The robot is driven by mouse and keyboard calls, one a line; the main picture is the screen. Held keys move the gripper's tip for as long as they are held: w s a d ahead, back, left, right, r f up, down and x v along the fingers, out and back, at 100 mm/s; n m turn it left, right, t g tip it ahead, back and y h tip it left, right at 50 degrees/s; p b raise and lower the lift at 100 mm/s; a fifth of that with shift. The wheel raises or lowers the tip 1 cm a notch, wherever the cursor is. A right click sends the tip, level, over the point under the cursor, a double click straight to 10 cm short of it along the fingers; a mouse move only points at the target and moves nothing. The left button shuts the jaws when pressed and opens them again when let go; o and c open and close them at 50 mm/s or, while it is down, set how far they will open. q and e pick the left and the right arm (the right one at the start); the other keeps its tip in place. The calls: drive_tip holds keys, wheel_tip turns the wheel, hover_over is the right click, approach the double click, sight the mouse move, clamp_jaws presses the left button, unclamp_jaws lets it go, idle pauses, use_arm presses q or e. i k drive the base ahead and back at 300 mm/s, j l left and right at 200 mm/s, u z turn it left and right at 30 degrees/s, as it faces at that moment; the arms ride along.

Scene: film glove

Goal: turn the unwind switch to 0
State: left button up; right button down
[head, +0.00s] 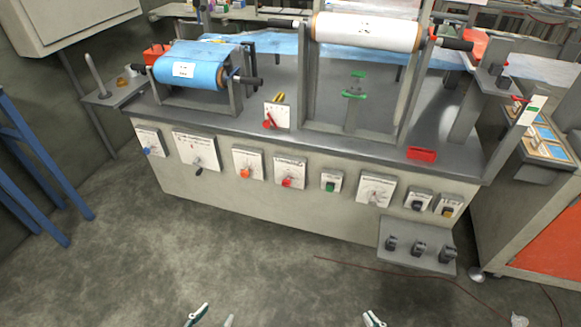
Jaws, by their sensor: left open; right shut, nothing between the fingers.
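The machine's front panel (225,195) carries several white dial plates with knobs: a blue knob (147,151) at far left, a black pointer knob (198,171), an orange knob (245,174), a red knob (287,183), and a grey knob (374,200) further right. Another red knob (268,124) sits on an upright plate on the deck. The labels are too small to read, so I cannot tell which is the unwind switch or its setting. My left gripper (213,315) is open and empty at the bottom edge. My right gripper (374,319) is shut and empty, partly cut off. Both are well away from the panel.
A shelf with pedals (420,260) juts out low at right. A blue film roll (190,70) and white roll (365,32) sit above. Open floor (220,250) lies before the machine.

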sight(286, 183)
drive_tip(key=i+l, duration=0.15)
drive_tip(key=l, duration=0.25)
drive_tip(key=i+l+u, duration=0.1)
drive_tip(key=l, duration=0.3)
drive_tip(key=i+l, duration=0.2)
drive_tip(key=l, duration=0.25)
